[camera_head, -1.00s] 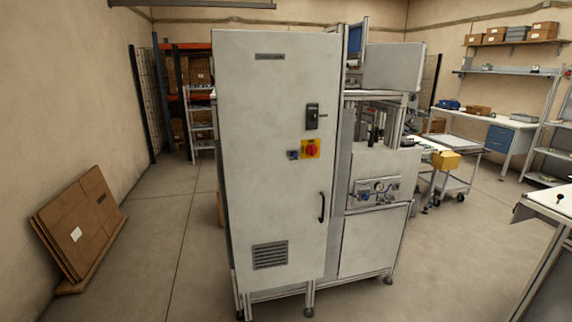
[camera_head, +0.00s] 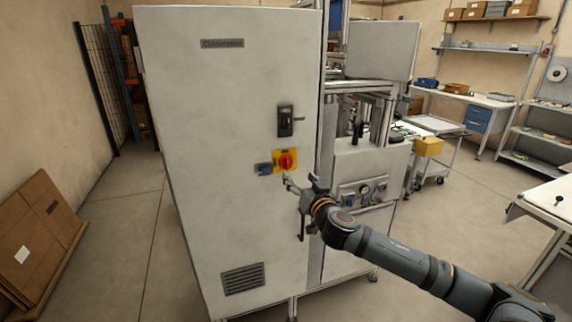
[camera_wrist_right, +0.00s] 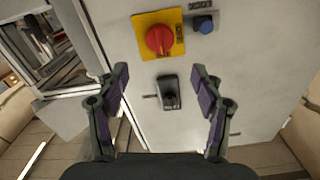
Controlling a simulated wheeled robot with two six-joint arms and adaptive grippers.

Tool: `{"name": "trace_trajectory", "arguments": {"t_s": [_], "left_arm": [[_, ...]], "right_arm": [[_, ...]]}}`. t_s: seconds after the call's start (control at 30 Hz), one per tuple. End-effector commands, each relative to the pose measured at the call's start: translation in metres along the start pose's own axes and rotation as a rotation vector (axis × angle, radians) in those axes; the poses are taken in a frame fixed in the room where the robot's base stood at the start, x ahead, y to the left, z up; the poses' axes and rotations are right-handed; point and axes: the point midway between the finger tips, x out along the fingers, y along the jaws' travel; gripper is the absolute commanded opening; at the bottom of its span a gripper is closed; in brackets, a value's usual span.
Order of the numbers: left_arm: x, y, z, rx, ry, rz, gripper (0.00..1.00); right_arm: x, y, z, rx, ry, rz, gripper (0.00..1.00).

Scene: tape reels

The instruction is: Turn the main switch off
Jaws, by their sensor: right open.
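The main switch is a red rotary knob (camera_head: 286,161) on a yellow plate (camera_head: 277,168), on the door of a tall grey-white cabinet (camera_head: 230,120). In the right wrist view the red knob (camera_wrist_right: 159,39) and yellow plate (camera_wrist_right: 177,22) are at top centre, with the picture turned upside down. My right gripper (camera_head: 291,184) is just below the switch in the head view, apart from the knob. In the wrist view the right gripper (camera_wrist_right: 159,72) has its fingers spread wide, with nothing between them. My left gripper is not in view.
A blue button (camera_head: 264,169) sits left of the switch, and a black latch (camera_head: 286,121) is above it. A vent (camera_head: 243,279) is low on the door. Flat cardboard (camera_head: 38,237) leans at the left wall. A yellow box (camera_head: 429,147) is on a trolley at right.

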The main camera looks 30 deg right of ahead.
Motion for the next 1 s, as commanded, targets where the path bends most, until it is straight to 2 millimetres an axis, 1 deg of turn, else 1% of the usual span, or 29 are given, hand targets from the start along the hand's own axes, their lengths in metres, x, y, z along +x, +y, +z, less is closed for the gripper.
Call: {"name": "trace_trajectory", "arguments": {"t_s": [0.07, 0.13, 0.23, 0.4, 0.5, 0.67, 0.8, 0.93, 1.0], "left_arm": [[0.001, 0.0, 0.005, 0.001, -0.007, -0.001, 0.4], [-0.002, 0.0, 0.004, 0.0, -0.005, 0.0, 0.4], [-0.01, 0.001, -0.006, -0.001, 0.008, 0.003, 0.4], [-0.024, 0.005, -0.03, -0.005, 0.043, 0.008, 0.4], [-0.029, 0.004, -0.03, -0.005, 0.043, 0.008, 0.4], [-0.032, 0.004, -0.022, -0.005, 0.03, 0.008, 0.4], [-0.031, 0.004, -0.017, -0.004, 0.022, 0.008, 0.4], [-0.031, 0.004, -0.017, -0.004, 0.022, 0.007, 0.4], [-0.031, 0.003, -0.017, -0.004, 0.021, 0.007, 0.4]], "right_arm": [[0.01, -0.001, 0.0, 0.014, 0.003, 0.001, 0.67], [0.019, -0.003, -0.002, 0.015, 0.003, -0.003, 0.67], [0.036, -0.003, -0.003, 0.014, 0.002, -0.003, 0.67], [0.067, -0.004, -0.004, 0.012, 0.001, -0.005, 0.67], [0.081, -0.003, -0.003, 0.008, 0.0, -0.005, 0.67], [0.092, -0.004, 0.0, 0.003, 0.0, -0.007, 0.67], [0.093, -0.003, 0.001, 0.001, 0.0, -0.007, 0.67], [0.093, -0.003, 0.001, 0.001, 0.0, -0.007, 0.67], [0.093, -0.003, 0.001, 0.001, 0.0, -0.007, 0.57]]}}
